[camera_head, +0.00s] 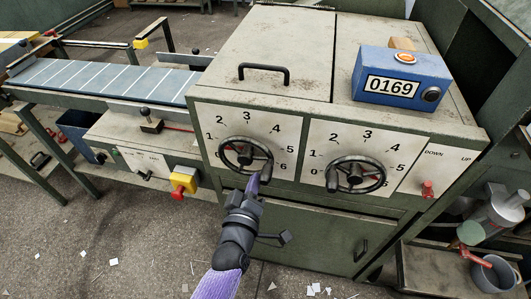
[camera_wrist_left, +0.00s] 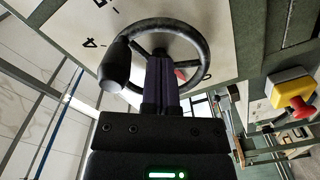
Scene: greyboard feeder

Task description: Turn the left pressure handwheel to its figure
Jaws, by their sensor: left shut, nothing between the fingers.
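The left pressure handwheel (camera_head: 246,141) is a dark spoked ring with a knob, on a pale dial plate (camera_head: 207,110) with figures around it. In the head view its knob (camera_head: 266,171) is at the lower right of the rim. The wheel fills the top of the left wrist view (camera_wrist_left: 203,42), its knob (camera_wrist_left: 115,66) left of my fingers. My left gripper (camera_head: 254,183) is shut and empty, its fingers at the wheel's lower rim beside the knob; I cannot tell whether they touch. In the wrist view the fingers (camera_wrist_left: 160,75) overlap the ring. The pointer's figure is unclear. My right gripper is not in view.
A similar right handwheel (camera_head: 357,159) sits beside it on the cabinet front. A blue counter box (camera_head: 375,70) reading 0169 stands on top. A red-and-yellow stop button (camera_head: 183,181) is at the left, beneath the conveyor (camera_head: 110,80). A door handle (camera_head: 361,250) sticks out below.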

